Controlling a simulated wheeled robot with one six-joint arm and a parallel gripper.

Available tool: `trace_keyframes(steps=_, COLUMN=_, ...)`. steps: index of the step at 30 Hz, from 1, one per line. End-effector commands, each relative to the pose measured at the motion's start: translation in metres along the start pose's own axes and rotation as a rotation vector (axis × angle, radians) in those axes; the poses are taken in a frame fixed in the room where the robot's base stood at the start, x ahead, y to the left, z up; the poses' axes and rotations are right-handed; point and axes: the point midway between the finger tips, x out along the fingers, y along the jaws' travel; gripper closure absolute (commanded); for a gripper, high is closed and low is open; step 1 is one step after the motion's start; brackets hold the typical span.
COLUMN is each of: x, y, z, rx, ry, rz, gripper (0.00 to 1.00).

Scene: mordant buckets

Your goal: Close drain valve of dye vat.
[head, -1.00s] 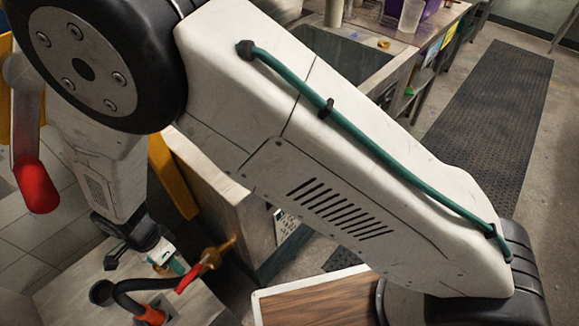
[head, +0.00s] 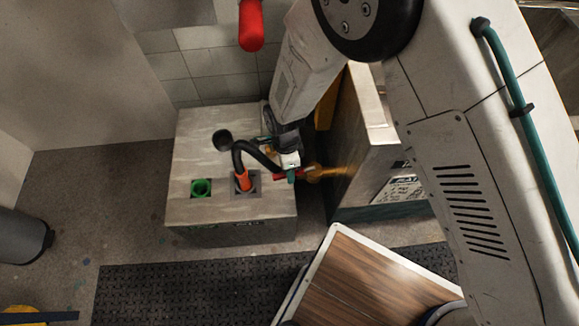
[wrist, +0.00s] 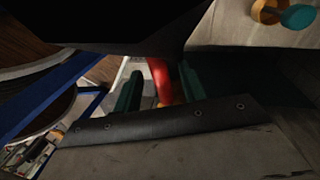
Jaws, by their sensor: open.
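The drain valve's brass body (head: 325,173) sticks out from the side of the pale vat (head: 362,125) in the head view. Its red handle (head: 279,177) lies across the front of my gripper (head: 290,173). In the wrist view the red handle (wrist: 160,80) shows between the two green fingertips of my gripper (wrist: 158,92). The fingers are apart, one on each side of the handle, and not visibly clamped on it. A bit of brass shows below the handle there. The handle's far end is hidden by dark parts of my gripper.
A stone-topped block (head: 210,140) stands left of the vat. A wood-topped surface (head: 350,275) is in front. A dark mat (head: 190,290) lies on free floor.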

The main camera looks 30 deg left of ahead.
Motion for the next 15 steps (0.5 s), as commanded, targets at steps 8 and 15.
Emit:
trace_keyframes(steps=8, x=0.0001, y=-0.0003, z=0.0001, rx=0.0, ry=0.0, rz=-0.001, gripper=0.75)
trace_keyframes(steps=15, x=-0.0001, y=-0.0003, z=0.0001, rx=-0.001, ry=0.0, rz=-0.001, gripper=1.0)
